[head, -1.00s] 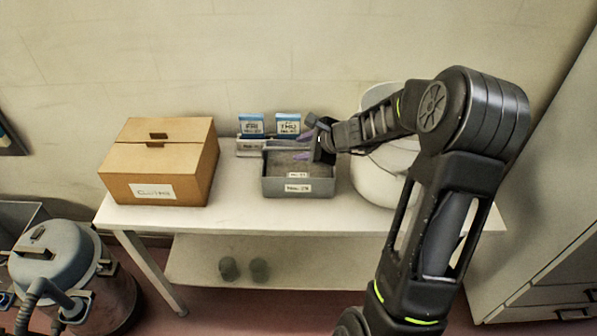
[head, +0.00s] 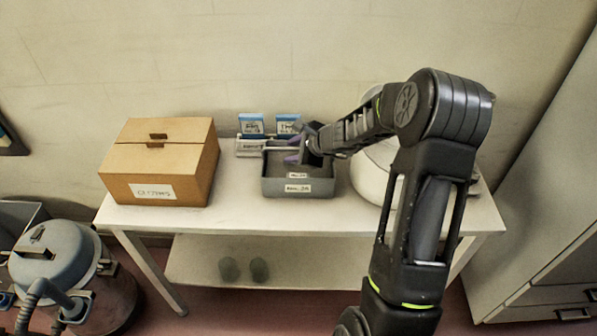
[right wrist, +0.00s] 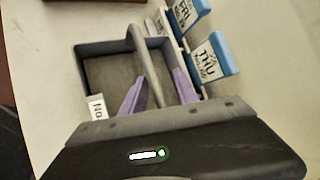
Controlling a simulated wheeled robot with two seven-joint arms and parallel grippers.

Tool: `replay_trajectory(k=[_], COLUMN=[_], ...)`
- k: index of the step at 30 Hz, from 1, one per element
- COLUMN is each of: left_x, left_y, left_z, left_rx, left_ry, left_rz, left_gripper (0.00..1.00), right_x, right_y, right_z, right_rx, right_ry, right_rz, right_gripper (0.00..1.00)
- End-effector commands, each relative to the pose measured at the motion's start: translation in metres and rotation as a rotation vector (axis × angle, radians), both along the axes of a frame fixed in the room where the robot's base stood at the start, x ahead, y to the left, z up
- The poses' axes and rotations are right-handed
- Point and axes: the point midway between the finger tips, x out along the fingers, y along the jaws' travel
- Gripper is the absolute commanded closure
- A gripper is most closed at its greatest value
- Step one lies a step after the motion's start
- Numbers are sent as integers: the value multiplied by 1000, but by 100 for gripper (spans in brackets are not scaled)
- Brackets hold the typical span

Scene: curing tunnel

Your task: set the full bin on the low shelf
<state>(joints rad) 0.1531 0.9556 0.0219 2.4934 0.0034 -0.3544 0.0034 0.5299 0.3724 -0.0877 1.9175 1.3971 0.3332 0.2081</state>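The grey bin (head: 284,188) stands on the white table, filled nearly to its rim with dark grey material and labelled on its front. In the right wrist view its bar handle (right wrist: 140,47) crosses above the fill. My right gripper (head: 300,149) is over the bin. Its two purple fingers (right wrist: 160,92) are apart, one on each side of the handle; I cannot tell whether either touches it. My left gripper is not in view.
A cardboard box (head: 158,165) stands left of the bin. A holder with blue-topped day cards (head: 251,123) is close behind it. A white rounded vessel (head: 372,180) is to the right, partly behind my arm. A grey drum-shaped machine (head: 60,265) stands on the floor at left.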

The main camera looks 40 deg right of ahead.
Motion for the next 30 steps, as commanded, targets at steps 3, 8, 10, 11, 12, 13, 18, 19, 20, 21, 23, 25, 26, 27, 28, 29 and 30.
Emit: replay_trajectory(k=[3,8,10,11,12,13,18,19,20,21,23,25,26,27,28,29,30], left_x=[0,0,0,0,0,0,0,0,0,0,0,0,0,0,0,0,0], left_y=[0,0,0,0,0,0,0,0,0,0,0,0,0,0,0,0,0], left_z=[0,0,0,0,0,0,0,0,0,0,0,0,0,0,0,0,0], left_rx=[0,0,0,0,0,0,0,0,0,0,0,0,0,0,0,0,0], left_ry=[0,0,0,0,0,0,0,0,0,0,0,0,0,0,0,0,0], left_rz=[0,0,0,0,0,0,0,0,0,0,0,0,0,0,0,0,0], left_gripper=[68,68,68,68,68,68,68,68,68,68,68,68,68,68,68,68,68], right_x=[0,0,0,0,0,0,0,0,0,0,0,0,0,0,0,0,0], right_y=[0,0,0,0,0,0,0,0,0,0,0,0,0,0,0,0,0], right_z=[0,0,0,0,0,0,0,0,0,0,0,0,0,0,0,0,0], right_rx=[0,0,0,0,0,0,0,0,0,0,0,1,1,1,1,1,1], right_ry=[0,0,0,0,0,0,0,0,0,0,0,0,0,-1,-1,-1,-1], right_rz=[0,0,0,0,0,0,0,0,0,0,0,-1,-1,0,0,0,0], right_gripper=[64,73,78,81,84,87,100,100,100,100,100,100,100,100,100,100,100])
